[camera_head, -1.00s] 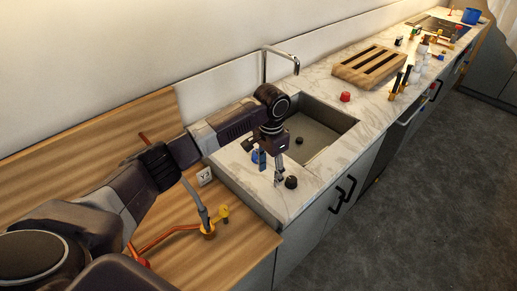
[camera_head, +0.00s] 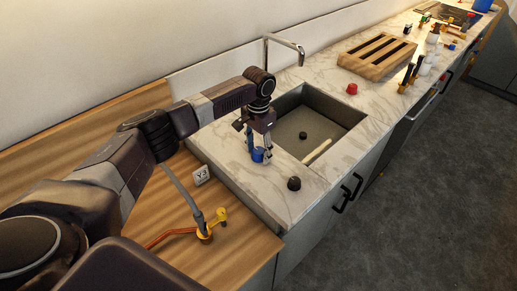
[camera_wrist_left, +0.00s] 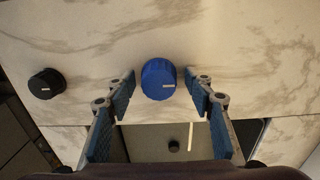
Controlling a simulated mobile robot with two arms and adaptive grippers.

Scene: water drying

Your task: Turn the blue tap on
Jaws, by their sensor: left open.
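The blue tap is a round blue knob (camera_head: 258,155) on the marble counter in front of the sink; it also shows in the left wrist view (camera_wrist_left: 158,79) with a pale mark on its top. My left gripper (camera_head: 258,147) is open and points down at the blue knob. In the left wrist view its two fingertips (camera_wrist_left: 160,78) lie on either side of the knob, with a gap on both sides. I cannot tell how far the fingertips are above the counter. My right gripper is not in view.
A black knob (camera_head: 294,183) stands near the counter's front edge. The sink (camera_head: 348,112) has a tall faucet (camera_head: 283,41) behind it. A red knob (camera_head: 351,88) and a wooden rack (camera_head: 378,55) stand farther right.

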